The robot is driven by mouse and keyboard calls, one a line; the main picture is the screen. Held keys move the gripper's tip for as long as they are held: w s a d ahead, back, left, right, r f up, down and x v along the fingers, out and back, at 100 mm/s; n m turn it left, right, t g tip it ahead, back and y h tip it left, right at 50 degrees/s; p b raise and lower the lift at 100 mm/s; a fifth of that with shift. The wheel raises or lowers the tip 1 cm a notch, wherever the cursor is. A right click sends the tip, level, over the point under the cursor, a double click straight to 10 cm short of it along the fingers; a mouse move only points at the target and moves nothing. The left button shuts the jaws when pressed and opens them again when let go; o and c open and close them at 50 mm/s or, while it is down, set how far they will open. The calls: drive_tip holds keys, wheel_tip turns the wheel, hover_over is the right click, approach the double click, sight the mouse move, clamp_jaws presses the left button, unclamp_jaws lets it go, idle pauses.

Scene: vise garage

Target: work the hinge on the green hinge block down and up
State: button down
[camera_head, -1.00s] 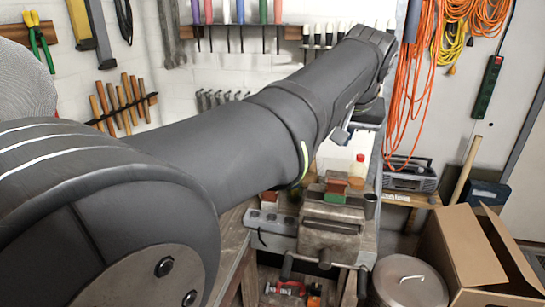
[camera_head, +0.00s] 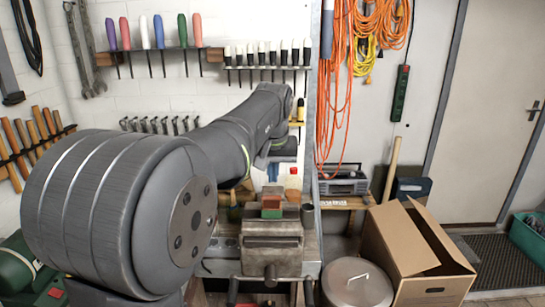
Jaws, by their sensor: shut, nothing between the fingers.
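The green hinge block (camera_head: 271,212) sits on top of the grey vise (camera_head: 272,240), near the middle of the head view. Its front face is green, and a red-brown part lies across its top. My arm reaches over from the left and bends down behind the vise top. My gripper (camera_head: 272,172) is small and mostly hidden beneath my wrist. It appears shut and empty, above the block in the picture and apart from it. The fingertips are too small to see clearly.
A small red-capped bottle (camera_head: 293,182) stands behind the vise. A dark cup (camera_head: 308,217) is at its right. A lidded metal bin (camera_head: 357,285) and an open cardboard box (camera_head: 415,252) stand to the right. Screwdrivers (camera_head: 160,32) hang on the wall behind.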

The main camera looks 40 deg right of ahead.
sight(271, 202)
drive_tip(key=shift+s+a+f, duration=0.45)
drive_tip(key=shift+s+a, duration=0.4)
drive_tip(key=shift+s+a+f, duration=0.4)
drive_tip(key=shift+f, duration=0.05)
drive_tip(key=shift+s, duration=0.1)
